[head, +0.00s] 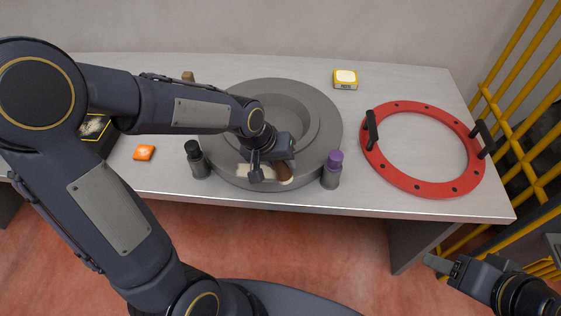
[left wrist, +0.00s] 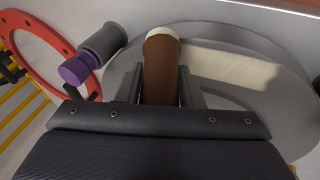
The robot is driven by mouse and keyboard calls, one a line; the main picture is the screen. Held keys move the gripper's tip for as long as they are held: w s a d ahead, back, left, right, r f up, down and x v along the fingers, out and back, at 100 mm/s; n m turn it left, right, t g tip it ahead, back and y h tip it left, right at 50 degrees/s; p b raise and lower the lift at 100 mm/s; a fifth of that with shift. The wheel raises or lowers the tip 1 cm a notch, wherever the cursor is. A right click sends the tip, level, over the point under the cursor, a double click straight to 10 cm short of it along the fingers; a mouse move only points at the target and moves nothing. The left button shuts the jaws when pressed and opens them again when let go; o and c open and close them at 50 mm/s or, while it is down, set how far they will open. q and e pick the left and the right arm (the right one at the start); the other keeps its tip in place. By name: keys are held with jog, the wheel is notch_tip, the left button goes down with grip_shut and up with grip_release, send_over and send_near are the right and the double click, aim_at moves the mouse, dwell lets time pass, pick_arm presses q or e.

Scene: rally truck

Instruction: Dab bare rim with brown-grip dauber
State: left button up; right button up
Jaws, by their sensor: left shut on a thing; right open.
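The grey round part (head: 327,120) with a wide flat rim and a recessed centre lies on the table. A pale cream patch (head: 249,170) covers part of its front rim; it also shows in the left wrist view (left wrist: 235,65). My left gripper (head: 270,170) is over the front rim, shut on the brown-grip dauber (left wrist: 160,70). The dauber's brown handle (head: 285,171) shows beside the patch. Its visible end in the wrist view is cream; I cannot tell whether the dauber touches the rim. My right gripper (head: 442,266) is open and empty, low at the right, off the table.
A black-capped cylinder (head: 197,162) and a purple-capped cylinder (head: 331,172) flank the front rim. A red ring (head: 378,160) with black handles lies right. A yellow tin (head: 345,79) stands behind, an orange square (head: 144,153) left. Yellow bars (head: 502,110) close off the right side.

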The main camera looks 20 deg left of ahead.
pick_arm(q)
jog(key=shift+w+a, duration=0.2)
jog(key=shift+w, duration=0.45)
jog(key=shift+s, duration=0.1)
jog(key=shift+s+d, duration=0.25)
jog(key=shift+s, duration=0.55)
jog(key=shift+w, duration=0.1)
jog(key=shift+w+a, duration=0.25)
jog(key=shift+w, duration=0.55)
jog(key=shift+s+f, duration=0.1)
